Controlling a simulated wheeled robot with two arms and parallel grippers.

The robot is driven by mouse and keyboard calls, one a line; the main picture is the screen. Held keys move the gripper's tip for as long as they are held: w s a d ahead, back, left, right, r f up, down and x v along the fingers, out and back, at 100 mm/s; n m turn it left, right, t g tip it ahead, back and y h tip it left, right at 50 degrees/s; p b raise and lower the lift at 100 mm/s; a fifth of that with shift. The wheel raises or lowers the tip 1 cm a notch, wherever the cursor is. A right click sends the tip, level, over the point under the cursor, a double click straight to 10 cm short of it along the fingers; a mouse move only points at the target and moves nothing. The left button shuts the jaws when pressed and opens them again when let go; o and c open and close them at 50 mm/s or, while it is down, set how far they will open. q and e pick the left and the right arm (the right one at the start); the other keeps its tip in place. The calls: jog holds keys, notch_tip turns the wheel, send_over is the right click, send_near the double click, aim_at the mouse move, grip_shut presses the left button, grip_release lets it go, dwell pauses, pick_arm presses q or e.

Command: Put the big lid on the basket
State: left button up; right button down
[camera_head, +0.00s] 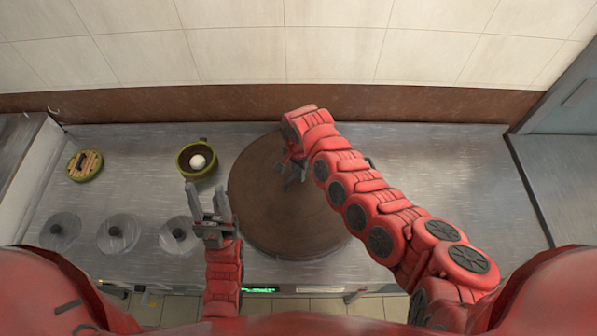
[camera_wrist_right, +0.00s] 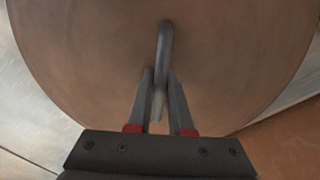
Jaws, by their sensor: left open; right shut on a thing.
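The big lid (camera_head: 262,215) is a wide brown round disc in the middle of the steel counter. It fills most of the right wrist view (camera_wrist_right: 80,45), where its grey loop handle (camera_wrist_right: 166,60) stands up. My right gripper (camera_head: 290,168) reaches over the lid and is shut on this handle, with the fingers (camera_wrist_right: 160,90) on either side of its near end. No basket is plainly visible; what lies under the lid is hidden, and I cannot tell whether the lid is raised or resting. My left gripper (camera_head: 208,192) is open and empty, left of the lid.
A green pot (camera_head: 184,169) holding a white round thing stands behind my left gripper. A small green-rimmed round item with wooden slats (camera_head: 85,166) is at far left. Several small steel lids (camera_head: 118,233) line the front left. The counter (camera_head: 470,180) is clear at right.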

jog(key=shift+f+b, duration=0.5)
jog(key=shift+f, duration=0.05)
dwell(0.8)
jog(key=c, duration=1.1)
grip_release()
notch_tip(320, 180, up, 3)
jog(key=p, duration=0.2)
jog(key=shift+s+r+p, duration=0.1)
jog(key=shift+p, duration=0.2)
jog(key=shift+r+p, duration=1.55)
jog(key=shift+r, duration=2.4)
